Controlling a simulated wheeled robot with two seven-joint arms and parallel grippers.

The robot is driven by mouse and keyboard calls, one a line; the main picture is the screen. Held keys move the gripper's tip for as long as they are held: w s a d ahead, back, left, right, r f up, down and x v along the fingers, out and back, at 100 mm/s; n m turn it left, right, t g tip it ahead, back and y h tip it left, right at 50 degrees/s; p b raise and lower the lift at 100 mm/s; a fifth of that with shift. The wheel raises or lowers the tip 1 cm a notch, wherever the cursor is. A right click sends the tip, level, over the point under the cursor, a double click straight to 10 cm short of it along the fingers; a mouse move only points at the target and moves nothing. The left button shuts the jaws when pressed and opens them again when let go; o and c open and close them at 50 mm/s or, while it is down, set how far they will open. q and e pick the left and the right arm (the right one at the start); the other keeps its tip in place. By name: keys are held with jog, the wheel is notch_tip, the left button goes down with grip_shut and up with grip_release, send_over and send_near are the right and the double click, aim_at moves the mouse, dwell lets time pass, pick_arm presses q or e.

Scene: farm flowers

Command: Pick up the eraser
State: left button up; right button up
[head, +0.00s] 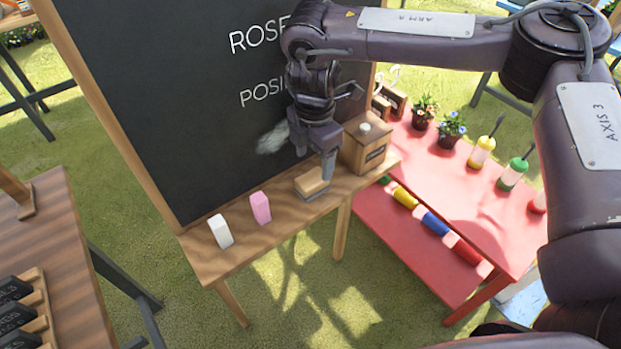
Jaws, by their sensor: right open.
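The eraser (309,183), a block with a light wooden top and a grey base, lies on the wooden ledge (290,226) in front of the blackboard. My right gripper (326,168) points down at the eraser, its fingers open at the block's far right end. The fingers hide part of that end, and I cannot tell whether they touch it. My left gripper is not in view.
A white chalk block (220,231) and a pink one (260,207) stand left on the ledge. A wooden box (368,151) stands close right of the eraser. The blackboard (150,95) rises behind. A red table (450,185) with pots and bottles stands right.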

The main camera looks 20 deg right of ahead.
aim_at(312, 178)
notch_tip(312, 178, down, 2)
jog(key=shift+s+a+f+p, duration=0.1)
jog(key=shift+f+p, duration=0.05)
jog(key=shift+p, duration=0.15)
notch_tip(312, 178, down, 2)
jog(key=shift+a+f, duration=0.1)
jog(key=shift+f, duration=0.5)
jog(key=c, duration=1)
jog(key=shift+c, duration=0.4)
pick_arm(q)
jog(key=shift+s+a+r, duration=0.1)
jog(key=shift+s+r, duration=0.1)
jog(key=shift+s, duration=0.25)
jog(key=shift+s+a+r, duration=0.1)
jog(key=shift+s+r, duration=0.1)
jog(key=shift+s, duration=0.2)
